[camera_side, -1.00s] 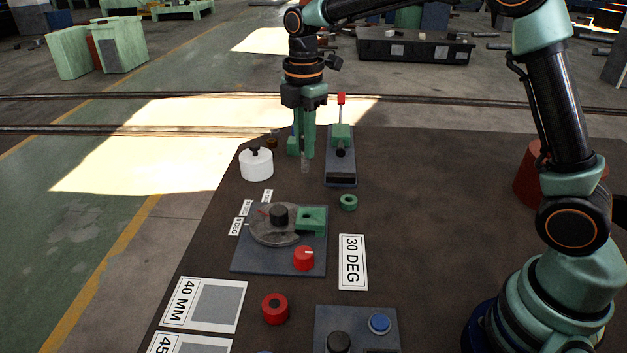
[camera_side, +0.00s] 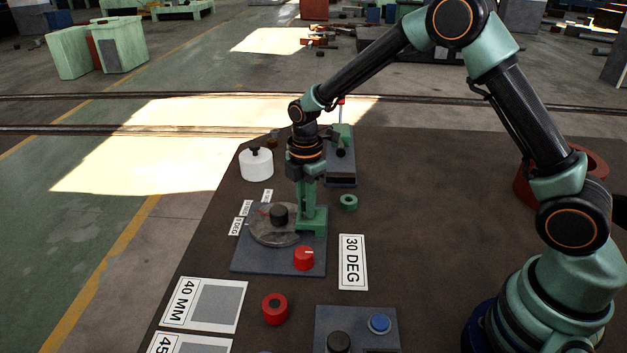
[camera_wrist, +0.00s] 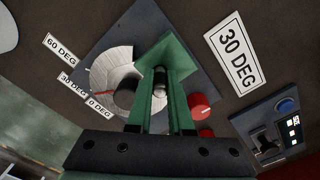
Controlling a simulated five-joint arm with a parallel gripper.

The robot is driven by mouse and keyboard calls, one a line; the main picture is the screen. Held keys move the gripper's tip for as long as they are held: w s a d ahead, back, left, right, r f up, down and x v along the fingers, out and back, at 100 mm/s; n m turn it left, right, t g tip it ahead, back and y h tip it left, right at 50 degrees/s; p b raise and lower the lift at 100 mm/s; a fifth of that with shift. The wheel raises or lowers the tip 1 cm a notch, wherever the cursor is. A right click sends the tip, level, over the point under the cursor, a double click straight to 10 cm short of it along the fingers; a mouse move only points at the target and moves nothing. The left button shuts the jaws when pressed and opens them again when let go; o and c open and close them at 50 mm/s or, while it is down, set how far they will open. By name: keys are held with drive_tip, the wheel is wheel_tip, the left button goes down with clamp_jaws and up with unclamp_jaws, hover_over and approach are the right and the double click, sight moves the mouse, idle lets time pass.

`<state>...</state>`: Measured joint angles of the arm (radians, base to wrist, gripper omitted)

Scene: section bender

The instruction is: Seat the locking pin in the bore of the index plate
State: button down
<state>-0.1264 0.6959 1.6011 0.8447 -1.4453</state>
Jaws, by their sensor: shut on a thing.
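The index plate (camera_side: 250,264) is a dark plate carrying a grey graduated disc (camera_side: 262,235), a black knob (camera_side: 278,214), a red knob (camera_side: 304,258) and a green block (camera_side: 318,224). My gripper (camera_side: 307,207) points down over the green block, its fingertips close to the block's top. In the wrist view my gripper (camera_wrist: 160,82) is shut on the grey locking pin (camera_wrist: 160,76), which stands between the fingers over the green block (camera_wrist: 170,52). The pin's lower end and the bore are hidden by the fingers, so I cannot tell whether the pin is in the bore.
A green ring (camera_side: 348,202) and a 30 DEG card (camera_side: 352,262) lie to the right. A white pot (camera_side: 256,164) and a lever fixture (camera_side: 341,168) stand behind. The table's right middle is clear.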

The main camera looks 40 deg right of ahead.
drive_tip(key=shift+f, duration=0.1)
drive_tip(key=c, duration=0.8)
unclamp_jaws()
wheel_tip(320, 180, up, 12)
drive_tip(key=shift+f, duration=0.25)
drive_tip(key=s+d+r+m+t, duration=0.3)
drive_tip(key=s+d+r+m, duration=0.1)
drive_tip(key=s+r+m, duration=0.5)
drive_tip(key=shift+s+d+f+m+t, duration=0.1)
drive_tip(key=shift+s+d+m+t, duration=0.3)
drive_tip(key=shift+s+m, duration=1.1)
drive_tip(key=shift+s+d+m+t, duration=0.25)
drive_tip(key=shift+s+m+t, duration=0.2)
drive_tip(key=shift+s+m, duration=1)
drive_tip(key=shift+s+d+f+m+t, duration=0.1)
drive_tip(key=shift+s+d+m+t, duration=0.3)
drive_tip(key=shift+s+m, duration=1.1)
